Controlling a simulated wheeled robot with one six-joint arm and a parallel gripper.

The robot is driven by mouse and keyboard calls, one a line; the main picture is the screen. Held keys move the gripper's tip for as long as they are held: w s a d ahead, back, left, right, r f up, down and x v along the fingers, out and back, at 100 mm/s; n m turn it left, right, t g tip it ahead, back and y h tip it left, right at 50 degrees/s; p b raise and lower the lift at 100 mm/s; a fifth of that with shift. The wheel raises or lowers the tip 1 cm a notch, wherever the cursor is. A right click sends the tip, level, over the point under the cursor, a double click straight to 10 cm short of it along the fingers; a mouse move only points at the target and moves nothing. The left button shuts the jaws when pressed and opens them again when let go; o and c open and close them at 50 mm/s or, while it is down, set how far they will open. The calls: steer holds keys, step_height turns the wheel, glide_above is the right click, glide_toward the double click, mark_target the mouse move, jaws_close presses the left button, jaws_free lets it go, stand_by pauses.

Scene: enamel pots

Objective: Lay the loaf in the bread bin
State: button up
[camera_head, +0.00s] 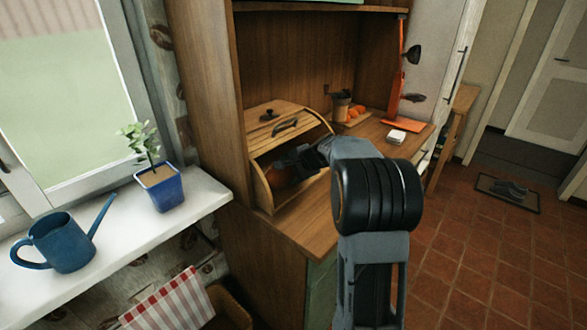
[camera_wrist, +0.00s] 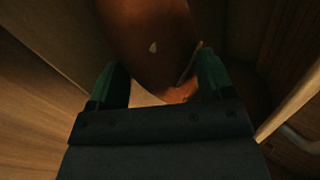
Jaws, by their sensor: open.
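The wooden bread bin (camera_head: 257,185) stands on the cabinet counter with its slatted roll lid raised and its front open. The brown loaf (camera_head: 279,177) is inside the bin, partly hidden by my gripper. In the wrist view the loaf (camera_wrist: 150,40) shows as a dark brown rounded shape just ahead of the fingertips, with a small pale mark on it. My gripper (camera_head: 293,166) reaches into the bin's opening. In the wrist view its two fingers (camera_wrist: 160,78) are apart, with nothing clamped between them. Whether a finger touches the loaf is unclear.
Right of the bin are a dark pot (camera_head: 341,103), orange items (camera_head: 356,111) on a board, a white block (camera_head: 396,136) and an orange lamp (camera_head: 401,75). A watering can (camera_head: 62,243) and potted plant (camera_head: 157,185) stand on the windowsill. The counter's front is mostly clear.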

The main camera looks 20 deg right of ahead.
steer(key=c, duration=0.9)
steer(key=shift+w+d+f, duration=0.1)
steer(key=shift+w+d, duration=0.3)
steer(key=shift+d, duration=0.1)
steer(key=shift+w+d, duration=0.4)
steer(key=shift+w, duration=0.4)
steer(key=o, duration=1.2)
steer(key=shift+d+f, duration=0.1)
steer(key=shift+o, duration=0.2)
steer(key=p+v, duration=0.1)
steer(key=v, duration=1.3)
steer(key=shift+w+r, duration=0.25)
